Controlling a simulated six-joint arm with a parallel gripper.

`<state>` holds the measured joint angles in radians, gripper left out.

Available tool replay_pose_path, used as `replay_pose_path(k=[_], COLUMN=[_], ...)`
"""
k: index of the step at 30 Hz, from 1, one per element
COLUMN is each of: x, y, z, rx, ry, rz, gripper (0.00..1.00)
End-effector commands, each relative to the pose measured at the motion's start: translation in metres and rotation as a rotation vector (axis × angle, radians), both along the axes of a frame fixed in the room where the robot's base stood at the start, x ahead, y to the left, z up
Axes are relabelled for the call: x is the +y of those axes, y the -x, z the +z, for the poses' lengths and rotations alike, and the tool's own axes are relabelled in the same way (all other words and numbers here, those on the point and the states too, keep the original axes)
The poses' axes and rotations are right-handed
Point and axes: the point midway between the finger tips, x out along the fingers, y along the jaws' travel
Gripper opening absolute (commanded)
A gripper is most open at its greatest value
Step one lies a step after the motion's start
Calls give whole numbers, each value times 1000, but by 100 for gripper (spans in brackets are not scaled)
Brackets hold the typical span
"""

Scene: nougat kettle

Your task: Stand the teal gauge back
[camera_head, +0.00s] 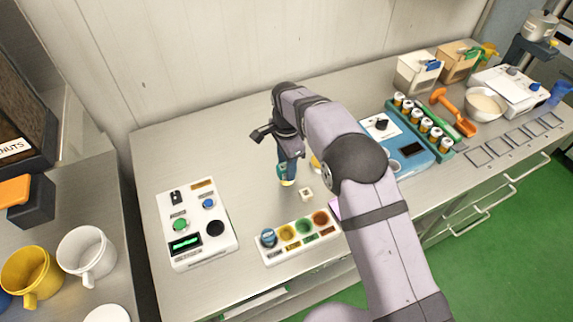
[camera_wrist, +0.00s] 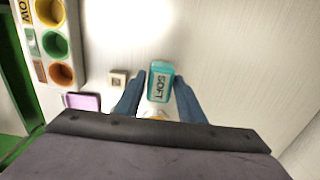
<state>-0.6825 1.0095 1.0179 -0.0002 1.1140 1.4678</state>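The teal gauge (camera_wrist: 160,72), lettered "SOFT", is between my gripper's two blue fingers in the wrist view. In the head view the teal gauge (camera_head: 282,171) shows low at the fingers, just above the counter, with a yellow part at its lower end. My gripper (camera_head: 287,170) points down over the middle of the counter. In the wrist view my gripper (camera_wrist: 160,82) has a finger close on each side of the gauge. I cannot tell whether they press on it or stand slightly apart. The gauge's near end is partly hidden by the gripper body.
A small pale block (camera_head: 306,194) lies just right of the gripper. A white tray (camera_head: 275,257) with several coloured cups is at the front. A control panel (camera_head: 197,226) stands left. A blue scale (camera_head: 405,158) and a rack of jars (camera_head: 445,154) stand right. The back-left counter is clear.

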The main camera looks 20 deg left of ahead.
Motion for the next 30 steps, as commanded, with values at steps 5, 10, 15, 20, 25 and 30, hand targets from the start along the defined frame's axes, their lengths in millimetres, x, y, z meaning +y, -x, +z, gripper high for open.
replay_pose_path(k=[5,10,15,20,25,30], x=[0,0,1,1,1,1], y=[0,0,-1,-1,-1,-1], z=[0,1,8,28,59,89], rx=[0,0,-2,-3,-5,-4], ry=[0,0,-2,-3,-4,-4], rz=[0,0,0,0,0,0], gripper=[47,47,47,47,47,47])
